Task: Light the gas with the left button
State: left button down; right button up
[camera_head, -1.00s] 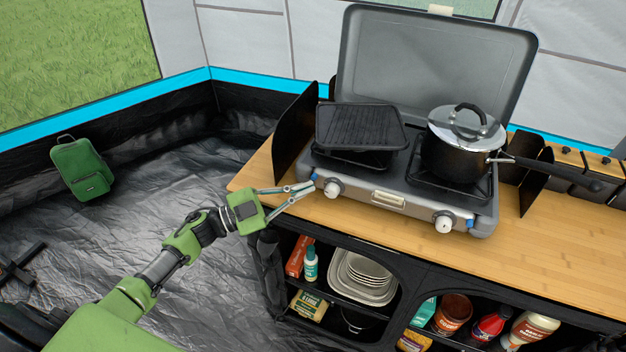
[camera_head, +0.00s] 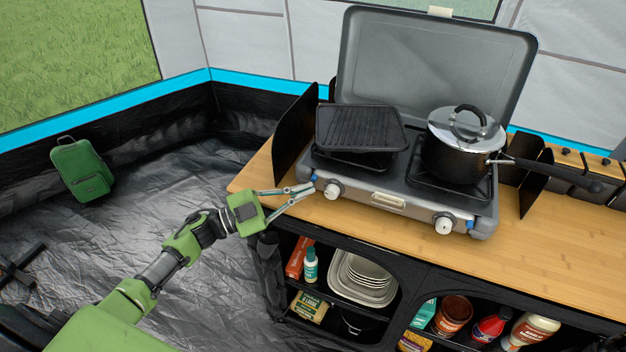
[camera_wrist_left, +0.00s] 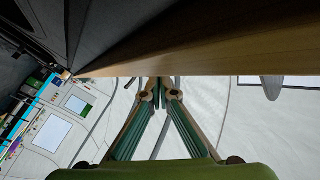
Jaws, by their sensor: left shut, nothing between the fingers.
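The grey camping stove (camera_head: 375,185) stands on the wooden counter with its lid up. On its front are a left white knob (camera_head: 333,189) and a right white knob (camera_head: 444,224). A small blue button (camera_head: 314,177) sits at the left front corner, and another blue part (camera_head: 470,224) is at the right. My left gripper (camera_head: 312,188) is shut and empty, its fingertips close to the left blue button and left knob. I cannot tell whether they touch. In the left wrist view the fingers (camera_wrist_left: 160,95) meet below the counter edge (camera_wrist_left: 200,45). My right gripper is out of view.
A black grill plate (camera_head: 360,128) is on the left burner and a lidded pot (camera_head: 460,145) on the right one, its handle pointing right. Dark windscreens (camera_head: 293,130) flank the stove. Shelves below hold plates (camera_head: 365,275) and bottles.

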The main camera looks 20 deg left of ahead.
pick_arm(q)
jog(key=shift+w, duration=0.2)
jog(key=shift+w, duration=0.25)
jog(key=shift+w+b, duration=0.4)
dwell(0.7)
jog(key=shift+s, duration=0.1)
jog(key=shift+s+p, duration=0.55)
jog(key=shift+s, duration=0.2)
